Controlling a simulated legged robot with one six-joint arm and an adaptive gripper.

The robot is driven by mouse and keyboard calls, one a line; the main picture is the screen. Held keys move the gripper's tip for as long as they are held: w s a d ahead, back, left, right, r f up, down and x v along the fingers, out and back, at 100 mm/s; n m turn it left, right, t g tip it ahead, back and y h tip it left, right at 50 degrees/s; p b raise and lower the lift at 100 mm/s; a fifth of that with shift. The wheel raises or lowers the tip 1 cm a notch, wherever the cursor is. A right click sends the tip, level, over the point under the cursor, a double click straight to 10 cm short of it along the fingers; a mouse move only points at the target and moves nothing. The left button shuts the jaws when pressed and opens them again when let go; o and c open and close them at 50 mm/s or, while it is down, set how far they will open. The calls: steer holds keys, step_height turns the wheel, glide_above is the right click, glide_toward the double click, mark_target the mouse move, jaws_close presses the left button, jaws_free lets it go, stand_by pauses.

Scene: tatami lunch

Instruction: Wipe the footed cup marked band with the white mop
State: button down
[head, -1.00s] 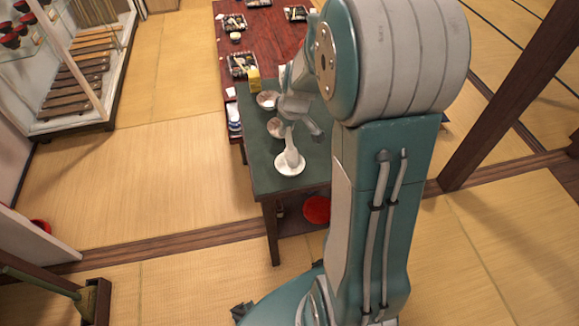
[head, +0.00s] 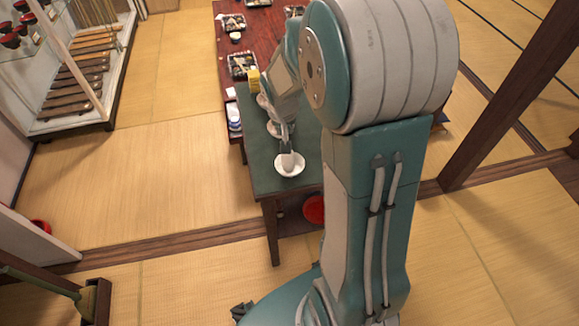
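A small round white dish or cup (head: 290,171) stands near the front edge of the green-topped table. A pale upright thing (head: 288,159), which looks like the white mop, is at it, its lower end over or inside the rim. My gripper (head: 284,134) is directly above this pale thing, at its upper end. The fingers are too small and too hidden by my arm to tell whether they are closed on it. Another white bowl (head: 273,129) stands behind, partly covered by my gripper. A further one shows a sliver behind that. No band marking is readable.
The green table (head: 262,180) meets a long red-brown table (head: 261,30) with black food trays. A yellow block (head: 253,80) stands at the green table's far left. A red round seat (head: 314,209) is underneath. Tatami left of the table is clear; a wooden post (head: 510,95) stands right.

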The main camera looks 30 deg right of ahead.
steer(key=m, duration=0.2)
steer(key=m+g+h, duration=0.1)
steer(key=m, duration=0.2)
steer(key=shift+s+a+m, duration=0.1)
steer(key=shift+a+m, duration=0.1)
steer(key=shift+m, duration=0.1)
steer(key=n, duration=0.3)
steer(key=n+t+y, duration=0.1)
steer(key=n, duration=0.2)
steer(key=shift+d+n, duration=0.2)
steer(key=shift+n, duration=0.2)
steer(key=shift+s+d+n+t+y, duration=0.15)
steer(key=shift+n+y, duration=0.4)
steer(key=shift+n, duration=1.2)
steer(key=shift+w+d+n+t+y, duration=0.15)
steer(key=shift+n+y, duration=0.4)
steer(key=shift+n, duration=1.2)
steer(key=shift+s+a, duration=0.1)
steer(key=m+h, duration=0.1)
steer(key=m, duration=0.2)
steer(key=m+h, duration=0.1)
steer(key=m, duration=0.3)
steer(key=shift+a, duration=0.1)
steer(key=m+g, duration=0.1)
steer(key=m, duration=0.2)
steer(key=m+h, duration=0.1)
steer(key=m, duration=0.2)
steer(key=shift+m+g, duration=0.4)
